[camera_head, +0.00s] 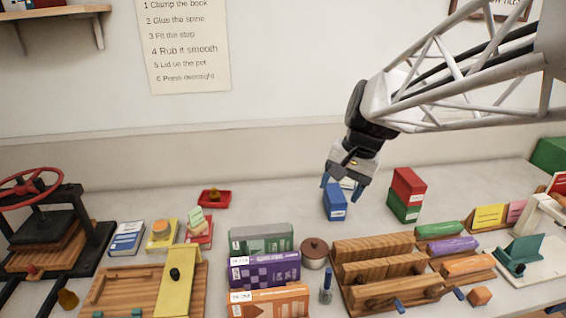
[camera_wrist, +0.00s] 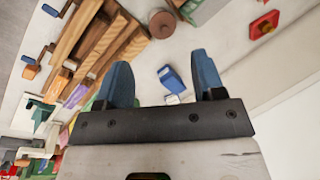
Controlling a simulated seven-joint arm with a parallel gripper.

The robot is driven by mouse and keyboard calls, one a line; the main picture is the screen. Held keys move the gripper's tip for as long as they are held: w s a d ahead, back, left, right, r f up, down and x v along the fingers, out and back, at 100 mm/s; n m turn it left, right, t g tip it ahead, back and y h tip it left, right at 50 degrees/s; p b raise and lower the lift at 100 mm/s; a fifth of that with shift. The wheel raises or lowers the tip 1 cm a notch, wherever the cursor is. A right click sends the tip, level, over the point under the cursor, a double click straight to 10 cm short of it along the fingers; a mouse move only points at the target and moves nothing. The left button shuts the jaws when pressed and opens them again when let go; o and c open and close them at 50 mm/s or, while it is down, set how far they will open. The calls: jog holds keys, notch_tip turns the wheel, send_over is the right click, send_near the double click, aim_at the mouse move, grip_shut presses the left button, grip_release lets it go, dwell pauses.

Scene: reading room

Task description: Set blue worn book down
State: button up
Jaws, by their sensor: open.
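A small blue book (camera_head: 335,204) with a white label low on its face stands upright on the table, right of centre. In the wrist view the blue book (camera_wrist: 171,79) shows between my fingers and looks small, some way beyond the tips. My gripper (camera_head: 343,184) is open above it with blue fingertips pointing down; nothing shows held in it. In the wrist view my gripper (camera_wrist: 161,75) is widely spread and empty. Another blue book (camera_head: 127,238) lies flat at the left; I cannot tell wear on either.
Red and green books (camera_head: 406,190) stand just right of the blue book. A round brown pot (camera_head: 314,252) and a slotted wooden rack (camera_head: 372,246) are in front. A red tray (camera_head: 214,198) lies behind left. The table between tray and blue book is clear.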

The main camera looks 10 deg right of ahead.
jog(key=s+a+f+n+h, duration=0.1)
jog(key=s+f+n, duration=0.1)
jog(key=s, duration=0.6)
jog(key=s+a+f+n+t+h, duration=0.1)
jog(key=s+n, duration=0.3)
jog(key=s, duration=0.5)
jog(key=shift+s+f+t+h, duration=0.2)
jog(key=shift+f+t+h, duration=0.15)
jog(key=shift+h, duration=0.15)
